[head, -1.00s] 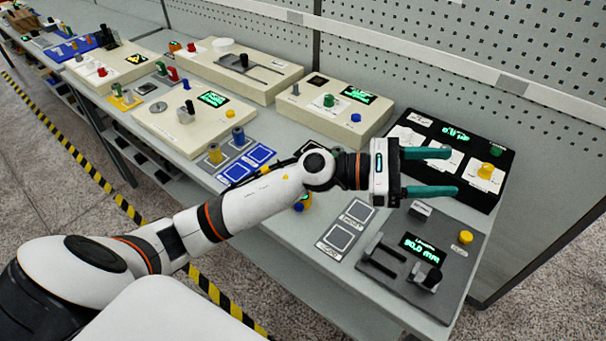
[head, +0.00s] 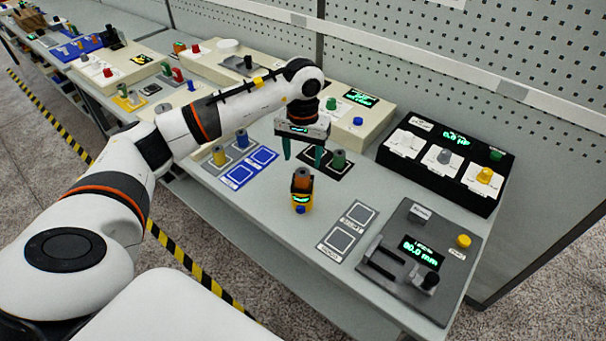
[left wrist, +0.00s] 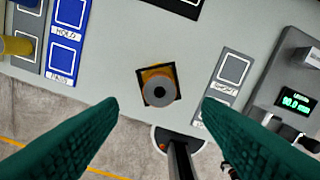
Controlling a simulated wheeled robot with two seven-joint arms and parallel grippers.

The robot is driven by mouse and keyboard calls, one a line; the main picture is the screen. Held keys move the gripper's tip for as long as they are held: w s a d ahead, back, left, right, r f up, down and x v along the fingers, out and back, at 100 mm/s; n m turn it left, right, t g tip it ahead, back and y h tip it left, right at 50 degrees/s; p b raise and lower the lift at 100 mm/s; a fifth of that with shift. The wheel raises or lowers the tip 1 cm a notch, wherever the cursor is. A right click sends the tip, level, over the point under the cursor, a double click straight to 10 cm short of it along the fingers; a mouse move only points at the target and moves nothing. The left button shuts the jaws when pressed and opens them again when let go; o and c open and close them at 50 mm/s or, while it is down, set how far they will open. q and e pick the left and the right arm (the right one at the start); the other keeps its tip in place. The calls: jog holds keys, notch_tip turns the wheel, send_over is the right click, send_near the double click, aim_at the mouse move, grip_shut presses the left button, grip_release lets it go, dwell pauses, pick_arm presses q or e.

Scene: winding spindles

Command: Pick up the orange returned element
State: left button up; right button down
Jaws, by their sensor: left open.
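An orange-brown spool-like element (head: 302,178) stands upright on a small yellow-and-black device (head: 301,201) with a green display and a blue button. In the left wrist view the element (left wrist: 159,90) shows from above as a grey ring with a dark hole, orange around it. My left gripper (head: 303,161) is open and empty, pointing down, with its green fingers above the element. In the left wrist view the element lies between the two fingertips and apart from both. My right gripper is not in view.
A dark mat (head: 344,174) with a green spool (head: 338,159) lies just behind the gripper. Grey pads (head: 341,239) and a grey panel with levers (head: 392,283) are at right. A black meter box (head: 470,180) stands behind.

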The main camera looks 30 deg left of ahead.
aim_at(302, 172)
pick_arm(q)
jog(key=shift+f, duration=0.8)
jog(key=shift+f+p, duration=0.25)
jog(key=shift+p, duration=0.25)
notch_tip(302, 172, down, 4)
jog(key=p, duration=0.2)
jog(key=shift+f+p, duration=0.25)
jog(key=shift+p, duration=0.05)
jog(key=shift+f, duration=0.2)
jog(key=c, duration=1.1)
